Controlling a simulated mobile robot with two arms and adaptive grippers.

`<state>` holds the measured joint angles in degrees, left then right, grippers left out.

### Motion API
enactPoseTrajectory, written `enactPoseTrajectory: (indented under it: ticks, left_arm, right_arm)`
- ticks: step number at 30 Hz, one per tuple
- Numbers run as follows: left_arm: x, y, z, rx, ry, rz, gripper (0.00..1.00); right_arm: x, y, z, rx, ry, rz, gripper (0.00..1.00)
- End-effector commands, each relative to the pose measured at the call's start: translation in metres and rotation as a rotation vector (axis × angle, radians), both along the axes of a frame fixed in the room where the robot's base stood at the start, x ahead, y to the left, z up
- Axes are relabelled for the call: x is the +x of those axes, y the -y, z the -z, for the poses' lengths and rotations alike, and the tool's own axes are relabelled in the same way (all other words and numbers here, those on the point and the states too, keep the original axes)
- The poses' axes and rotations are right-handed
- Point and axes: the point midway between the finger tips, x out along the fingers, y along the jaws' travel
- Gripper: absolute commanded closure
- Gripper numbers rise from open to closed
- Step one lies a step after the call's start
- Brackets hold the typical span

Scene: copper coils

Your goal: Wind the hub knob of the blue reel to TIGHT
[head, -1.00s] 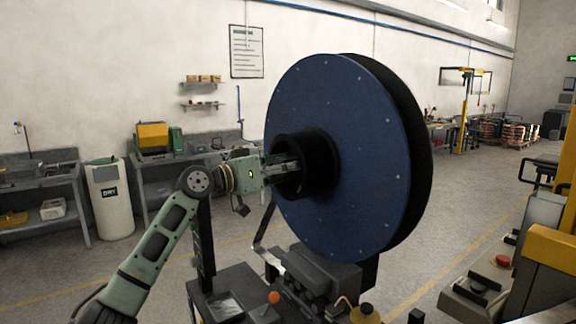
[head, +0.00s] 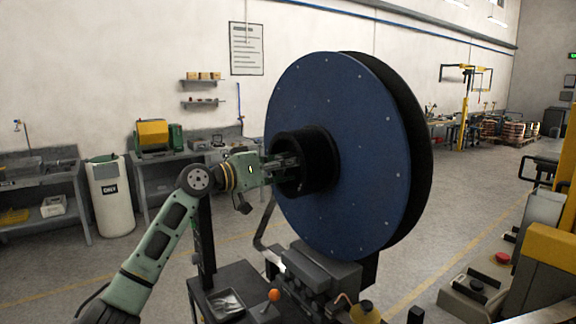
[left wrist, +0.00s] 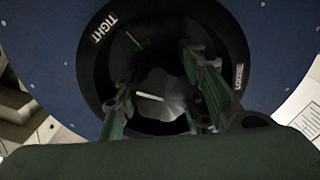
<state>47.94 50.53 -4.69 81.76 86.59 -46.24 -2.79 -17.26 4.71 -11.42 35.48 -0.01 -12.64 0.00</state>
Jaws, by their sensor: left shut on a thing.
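The blue reel (head: 340,150) stands upright on a machine in the head view, its flange facing left. Its black hub (head: 308,163) sticks out toward my left arm. My left gripper (head: 288,168) reaches into the hub. In the left wrist view, the hub ring (left wrist: 95,75) bears the white word TIGHT at upper left and LOOSE at right. The grey hub knob (left wrist: 160,90) lies inside, with a pale, nearly level line on it. A green mark sits above it, toward TIGHT. My left gripper's fingers (left wrist: 158,102) are shut on the knob from both sides. My right gripper is not in view.
The reel's machine (head: 315,275) stands below the reel, with an orange ball-topped lever (head: 273,295). A yellow machine (head: 555,250) with a red button is at right. Workbenches and a white bin (head: 110,200) stand along the wall. Open floor lies between.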

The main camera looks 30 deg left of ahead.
Motion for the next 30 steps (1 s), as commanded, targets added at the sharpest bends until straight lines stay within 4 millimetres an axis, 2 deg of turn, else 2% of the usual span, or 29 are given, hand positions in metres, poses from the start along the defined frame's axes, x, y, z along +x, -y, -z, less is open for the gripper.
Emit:
enactPoseTrajectory:
  ticks: [3,4,9,20,23,30]
  left_arm:
    - [0.000,0.000,-0.003,-0.001,0.007,-0.001,0.90]
    - [0.000,-0.001,-0.003,-0.001,0.007,-0.001,0.61]
    - [0.000,0.000,-0.003,0.000,0.006,0.000,0.47]
    - [-0.003,-0.002,-0.001,0.001,0.003,-0.001,0.47]
    - [-0.012,-0.006,0.000,0.001,0.002,-0.002,0.47]
    - [-0.055,-0.023,0.001,0.003,0.000,-0.002,0.47]
  right_arm:
    - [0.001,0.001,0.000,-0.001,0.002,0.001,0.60]
    - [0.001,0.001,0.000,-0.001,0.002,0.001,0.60]
    - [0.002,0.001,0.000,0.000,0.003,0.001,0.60]
    - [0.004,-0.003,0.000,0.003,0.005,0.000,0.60]
    - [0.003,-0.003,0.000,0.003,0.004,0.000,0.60]
    - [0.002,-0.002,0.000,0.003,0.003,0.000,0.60]
